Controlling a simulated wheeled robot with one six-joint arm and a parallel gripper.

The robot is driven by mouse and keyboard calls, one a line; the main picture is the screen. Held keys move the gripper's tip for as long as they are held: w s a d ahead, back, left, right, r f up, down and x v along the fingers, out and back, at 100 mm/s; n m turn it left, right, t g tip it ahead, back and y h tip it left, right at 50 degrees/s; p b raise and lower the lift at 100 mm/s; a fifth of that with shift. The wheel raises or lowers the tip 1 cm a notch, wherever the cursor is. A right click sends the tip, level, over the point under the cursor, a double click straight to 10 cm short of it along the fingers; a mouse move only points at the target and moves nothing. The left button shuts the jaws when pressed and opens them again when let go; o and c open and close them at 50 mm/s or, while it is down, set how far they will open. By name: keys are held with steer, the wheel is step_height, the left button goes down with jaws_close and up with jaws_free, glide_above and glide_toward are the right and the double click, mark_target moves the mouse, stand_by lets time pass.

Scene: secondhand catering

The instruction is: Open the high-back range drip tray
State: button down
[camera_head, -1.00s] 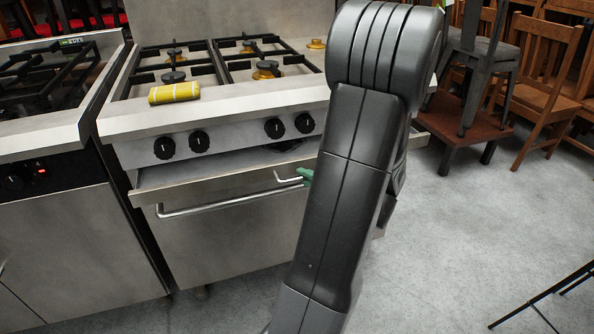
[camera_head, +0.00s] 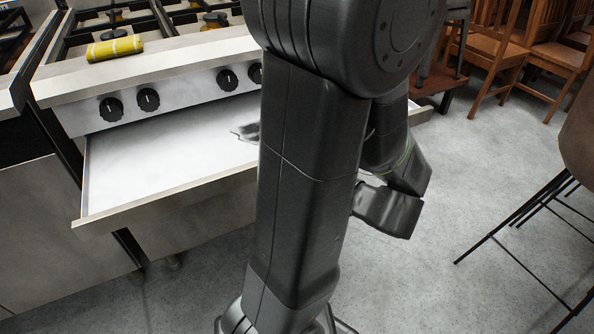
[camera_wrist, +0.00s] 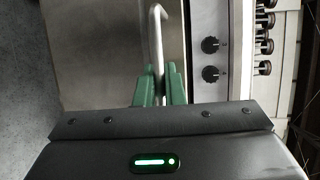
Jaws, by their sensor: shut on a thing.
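The drip tray (camera_head: 165,150) of the high-back range is a wide, shallow steel drawer below the knob panel. In the head view it stands well out from the range, with its pale inside bare on the left. My arm hides its right part, its handle and my fingers. In the wrist view my gripper (camera_wrist: 159,82) has its green fingers closed around a thin steel bar handle (camera_wrist: 157,40) in front of a steel panel (camera_wrist: 105,60).
A yellow striped item (camera_head: 115,48) lies on the range top above the black knobs (camera_head: 148,99). Another appliance (camera_head: 30,190) stands close on the left. Grey floor (camera_head: 440,190) is open to the right, with a dark-legged stool (camera_head: 510,220) and wooden chairs (camera_head: 500,60) beyond.

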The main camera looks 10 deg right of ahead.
steer(key=c, duration=1.5)
jaws_free()
steer(key=shift+c, duration=0.2)
steer(key=shift+d, duration=0.1)
steer(key=p+v, duration=0.2)
steer(key=v, duration=1.1)
steer(key=shift+s+d+p, duration=0.2)
steer(key=shift+s+p, duration=0.05)
steer(key=shift+p, duration=0.15)
steer(key=b+x, duration=0.2)
steer(key=x, duration=1.1)
steer(key=shift+w+a+b, duration=0.25)
steer(key=shift+w+b, duration=0.05)
steer(key=shift+b, duration=0.1)
steer(key=shift+a, duration=0.1)
